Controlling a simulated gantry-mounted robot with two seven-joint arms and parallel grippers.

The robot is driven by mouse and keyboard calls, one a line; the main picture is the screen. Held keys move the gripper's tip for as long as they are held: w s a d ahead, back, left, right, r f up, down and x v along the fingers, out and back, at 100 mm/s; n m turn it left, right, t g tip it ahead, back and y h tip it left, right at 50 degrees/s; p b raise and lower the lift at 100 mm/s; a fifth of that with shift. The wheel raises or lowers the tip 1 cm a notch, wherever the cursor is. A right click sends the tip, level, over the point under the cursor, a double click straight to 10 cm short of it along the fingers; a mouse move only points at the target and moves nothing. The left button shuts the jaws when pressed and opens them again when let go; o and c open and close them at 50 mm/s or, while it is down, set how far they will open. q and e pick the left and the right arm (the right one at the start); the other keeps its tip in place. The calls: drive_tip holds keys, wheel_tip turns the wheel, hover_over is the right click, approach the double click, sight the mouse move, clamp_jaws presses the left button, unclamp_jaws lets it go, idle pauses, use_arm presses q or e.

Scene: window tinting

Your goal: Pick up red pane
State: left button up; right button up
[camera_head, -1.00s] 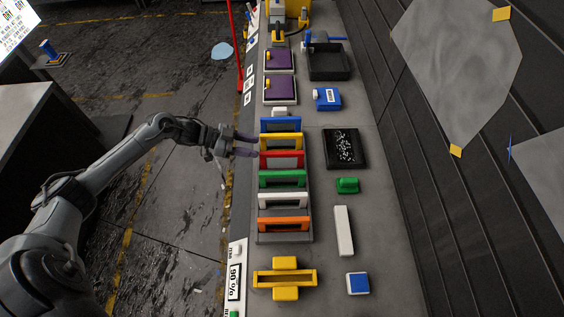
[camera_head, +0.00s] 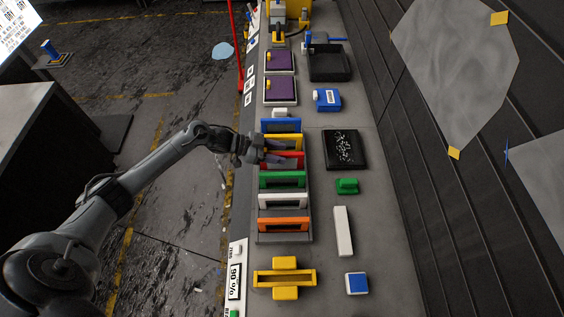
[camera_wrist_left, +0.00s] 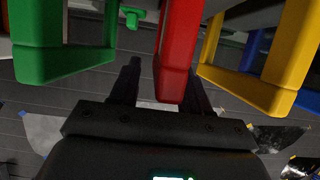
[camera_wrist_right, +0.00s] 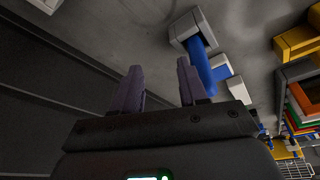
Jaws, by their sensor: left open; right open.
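The red pane (camera_head: 291,160) stands upright in the rack, between the yellow pane (camera_head: 291,140) and the green pane (camera_head: 283,180). My left gripper (camera_head: 273,150) is at the red pane's left part and covers some of it. In the left wrist view the red pane (camera_wrist_left: 179,60) lies between the two open fingers of my left gripper (camera_wrist_left: 165,85), which are apart from each other on either side of it. Whether the fingers touch it cannot be told. My right gripper (camera_wrist_right: 160,88) is open and empty in the right wrist view; it is not in the head view.
The rack (camera_head: 284,238) also holds blue (camera_head: 284,125), white (camera_head: 283,201) and orange (camera_head: 284,225) panes, closely spaced. A yellow frame (camera_head: 284,278) lies in front. A black tray (camera_head: 345,150) and green block (camera_head: 347,186) lie to the right. In the right wrist view a blue-handled tool (camera_wrist_right: 199,60) is near.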

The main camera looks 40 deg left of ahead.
use_arm(q)
clamp_jaws()
idle(1.4)
